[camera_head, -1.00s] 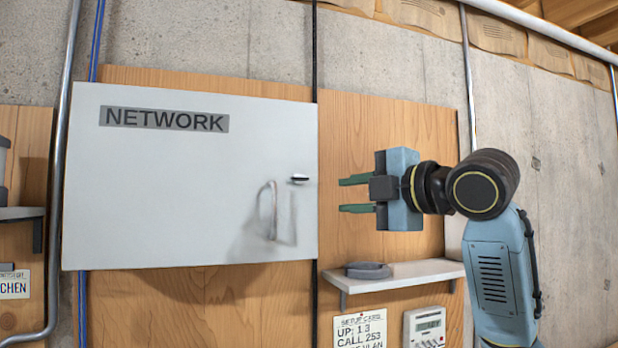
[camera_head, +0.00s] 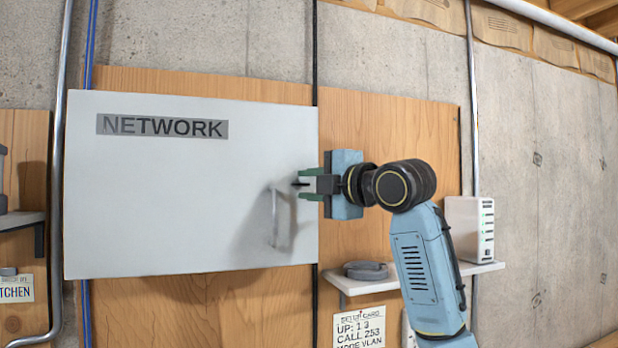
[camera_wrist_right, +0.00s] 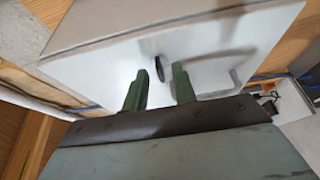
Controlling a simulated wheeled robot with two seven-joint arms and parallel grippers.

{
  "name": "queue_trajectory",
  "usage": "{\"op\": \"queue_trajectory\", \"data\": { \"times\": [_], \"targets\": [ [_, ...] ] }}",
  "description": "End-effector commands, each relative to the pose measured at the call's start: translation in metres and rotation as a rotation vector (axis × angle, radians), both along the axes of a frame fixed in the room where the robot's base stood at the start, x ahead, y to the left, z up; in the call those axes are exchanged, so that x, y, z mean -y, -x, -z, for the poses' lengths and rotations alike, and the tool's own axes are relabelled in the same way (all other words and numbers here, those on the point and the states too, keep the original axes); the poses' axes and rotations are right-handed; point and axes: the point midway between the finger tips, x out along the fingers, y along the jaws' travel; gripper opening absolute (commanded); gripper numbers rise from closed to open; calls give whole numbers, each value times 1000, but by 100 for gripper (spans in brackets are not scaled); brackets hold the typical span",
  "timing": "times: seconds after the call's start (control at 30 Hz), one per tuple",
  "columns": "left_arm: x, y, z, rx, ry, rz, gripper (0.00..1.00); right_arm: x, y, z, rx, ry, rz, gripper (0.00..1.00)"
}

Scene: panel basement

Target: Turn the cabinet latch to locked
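The white cabinet (camera_head: 180,190) marked NETWORK hangs on the wooden panel, its door shut. A small dark latch (camera_head: 300,184) sits near the door's right edge, above a pale vertical handle (camera_head: 274,217). My right gripper (camera_head: 305,184) is at the door's right edge, its green fingers apart, one above and one below the latch in the head view. In the right wrist view, the dark latch (camera_wrist_right: 159,68) shows ahead of the gap between the open fingers (camera_wrist_right: 160,90). Whether a finger touches the latch I cannot tell. My left gripper is not in view.
A shelf (camera_head: 415,277) below right of the cabinet holds a dark coiled item (camera_head: 366,270) and a white device (camera_head: 469,230). A setup card (camera_head: 360,328) hangs below. Metal conduit (camera_head: 57,180) runs at the left.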

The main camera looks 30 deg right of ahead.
Motion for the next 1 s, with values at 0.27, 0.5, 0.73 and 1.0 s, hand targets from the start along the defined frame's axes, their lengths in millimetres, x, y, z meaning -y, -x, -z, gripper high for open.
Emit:
{"op": "queue_trajectory", "data": {
  "times": [0.27,0.5,0.73,1.0],
  "targets": [
    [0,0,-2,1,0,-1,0,-1,-6,1,-1,0,1,27],
    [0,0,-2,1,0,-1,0,-1,-5,1,-1,0,1,8],
    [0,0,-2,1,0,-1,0,-1,-5,1,-2,0,0,0],
    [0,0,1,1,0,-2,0,-1,-5,2,8,-37,0,0]
  ]
}}
